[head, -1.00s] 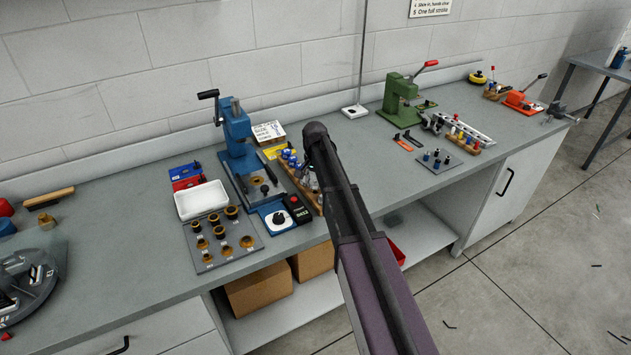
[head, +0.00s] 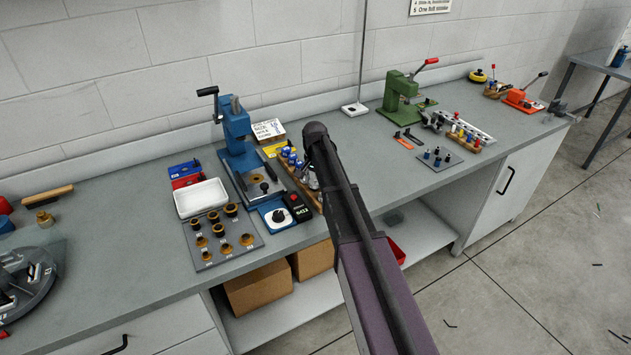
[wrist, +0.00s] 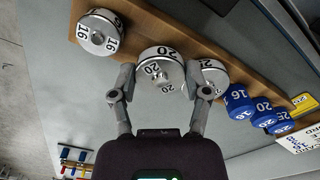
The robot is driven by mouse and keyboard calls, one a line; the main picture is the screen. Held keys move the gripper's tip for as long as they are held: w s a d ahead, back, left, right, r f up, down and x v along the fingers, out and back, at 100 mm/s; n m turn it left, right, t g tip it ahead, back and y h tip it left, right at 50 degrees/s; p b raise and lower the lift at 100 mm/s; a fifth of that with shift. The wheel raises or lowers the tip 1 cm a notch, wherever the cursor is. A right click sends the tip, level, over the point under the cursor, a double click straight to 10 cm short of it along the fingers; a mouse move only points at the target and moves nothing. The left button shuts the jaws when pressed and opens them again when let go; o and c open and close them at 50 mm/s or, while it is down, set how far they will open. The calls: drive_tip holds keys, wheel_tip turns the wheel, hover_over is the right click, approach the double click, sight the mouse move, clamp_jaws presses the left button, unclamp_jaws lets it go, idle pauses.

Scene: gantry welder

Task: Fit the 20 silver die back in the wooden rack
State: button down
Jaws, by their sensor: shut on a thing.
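The silver die marked 20 (wrist: 160,68) is between the two fingers of my gripper (wrist: 160,82) in the wrist view, and the gripper is shut on it. The die is over the wooden rack (wrist: 155,22), between the silver die marked 16 (wrist: 98,33) and another silver die (wrist: 214,76) partly hidden by a finger. Its lower end is hidden, so I cannot tell how deep it sits. In the head view the wooden rack (head: 312,197) lies right of the blue press, and my arm covers part of it and the gripper.
Blue dies (wrist: 238,100) marked 16, 20 and 25 stand along the rack. The blue press (head: 236,135) and a control box (head: 296,207) are close to the rack's left. A white tray (head: 201,197) and a plate of brass dies (head: 205,258) lie farther left.

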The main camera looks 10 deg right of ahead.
drive_tip(key=shift+f+b, duration=0.8)
unclamp_jaws()
idle(0.5)
drive_tip(key=shift+r, duration=0.15)
